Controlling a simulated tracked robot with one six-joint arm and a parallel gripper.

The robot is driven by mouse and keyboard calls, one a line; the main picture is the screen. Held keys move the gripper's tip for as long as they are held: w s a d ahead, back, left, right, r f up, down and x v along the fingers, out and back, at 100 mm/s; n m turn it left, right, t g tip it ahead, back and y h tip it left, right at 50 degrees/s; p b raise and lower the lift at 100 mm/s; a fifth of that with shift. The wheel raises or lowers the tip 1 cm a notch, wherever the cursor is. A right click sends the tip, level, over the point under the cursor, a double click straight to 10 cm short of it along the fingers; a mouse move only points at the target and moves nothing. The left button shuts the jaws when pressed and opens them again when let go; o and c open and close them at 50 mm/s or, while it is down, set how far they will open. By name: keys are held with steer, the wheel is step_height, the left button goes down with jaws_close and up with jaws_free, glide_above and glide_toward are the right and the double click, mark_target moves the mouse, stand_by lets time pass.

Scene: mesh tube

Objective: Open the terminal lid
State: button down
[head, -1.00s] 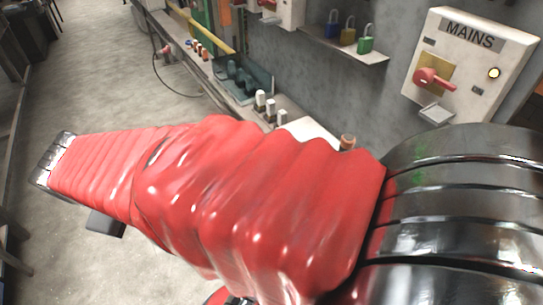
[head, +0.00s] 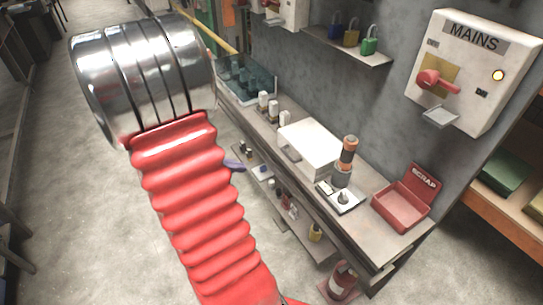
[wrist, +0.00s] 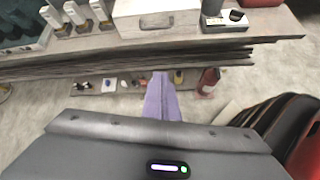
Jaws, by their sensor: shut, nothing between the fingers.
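A white box with a flat top (head: 312,140), which looks like the terminal with its lid down, sits on the workbench in the head view. Its front face, with a small latch or handle, shows at the top of the wrist view (wrist: 157,18). My gripper (wrist: 161,80) shows as purple fingers, shut and empty, pointing toward the bench edge. It is in front of and apart from the box. In the head view only a bit of purple finger (head: 236,166) shows beside my red arm sleeve; the rest is hidden.
The workbench front edge (wrist: 130,62) lies between my gripper and the box. White-topped cylinders (head: 273,106) stand left of the box. An orange-and-grey cylinder (head: 347,155), a small white plate device (head: 341,197) and a red scrap bin (head: 404,204) stand right. A lower shelf (head: 290,215) holds small items.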

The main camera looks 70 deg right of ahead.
steer(key=s+d+f+n+g, duration=0.1)
steer(key=s+d+f+n, duration=0.1)
steer(key=s+d+f, duration=0.2)
steer(key=shift+d+f+h, duration=0.4)
steer(key=shift+d, duration=0.55)
steer(key=shift+s, duration=0.15)
steer(key=x, duration=1)
steer(key=shift+s+a, duration=0.1)
steer(key=shift+s+d+r, duration=0.15)
steer(key=shift+d+r, duration=0.05)
steer(key=shift+r, duration=0.8)
steer(key=shift+s+d+r, duration=0.15)
steer(key=shift+r, duration=0.9)
